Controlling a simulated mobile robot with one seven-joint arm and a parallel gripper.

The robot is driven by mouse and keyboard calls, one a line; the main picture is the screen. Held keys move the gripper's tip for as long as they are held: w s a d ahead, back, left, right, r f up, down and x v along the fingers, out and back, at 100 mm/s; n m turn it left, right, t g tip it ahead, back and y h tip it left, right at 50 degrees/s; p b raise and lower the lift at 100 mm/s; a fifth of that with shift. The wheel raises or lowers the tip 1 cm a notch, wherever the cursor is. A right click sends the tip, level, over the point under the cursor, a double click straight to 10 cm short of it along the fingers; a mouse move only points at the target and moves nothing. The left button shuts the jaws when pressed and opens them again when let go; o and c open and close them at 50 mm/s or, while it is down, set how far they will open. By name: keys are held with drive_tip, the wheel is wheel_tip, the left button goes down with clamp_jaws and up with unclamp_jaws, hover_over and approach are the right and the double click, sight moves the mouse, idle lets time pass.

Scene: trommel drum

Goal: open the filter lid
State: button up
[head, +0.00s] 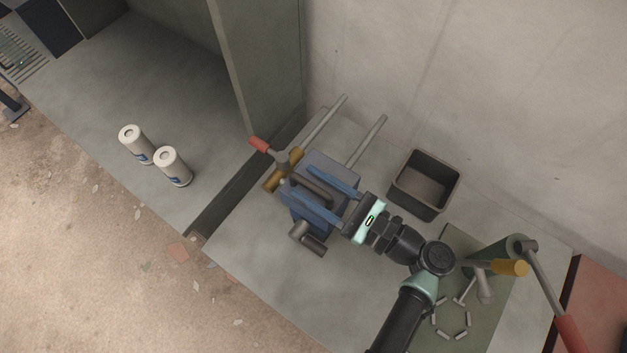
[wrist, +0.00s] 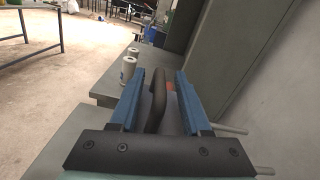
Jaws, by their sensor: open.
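The filter housing (head: 317,217) is a blue-grey box on the concrete slab, with two pipes running back to the wall. Its lid (head: 335,166) carries a dark bar handle (head: 312,190), which also shows in the wrist view (wrist: 156,101). My gripper (head: 318,193) is open over the lid, with its two blue fingers on either side of the handle. In the wrist view my gripper (wrist: 157,85) has the handle between its fingers, with gaps visible on both sides. The lid looks closed, though my fingers hide part of it.
Two white cartridges (head: 172,166) stand on the slab to the left. A dark open bin (head: 427,184) sits to the right of the housing. A red-handled valve lever (head: 260,144) is at the housing's back left. A green mat (head: 490,318) with small parts lies at right.

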clamp_jaws()
idle(1.4)
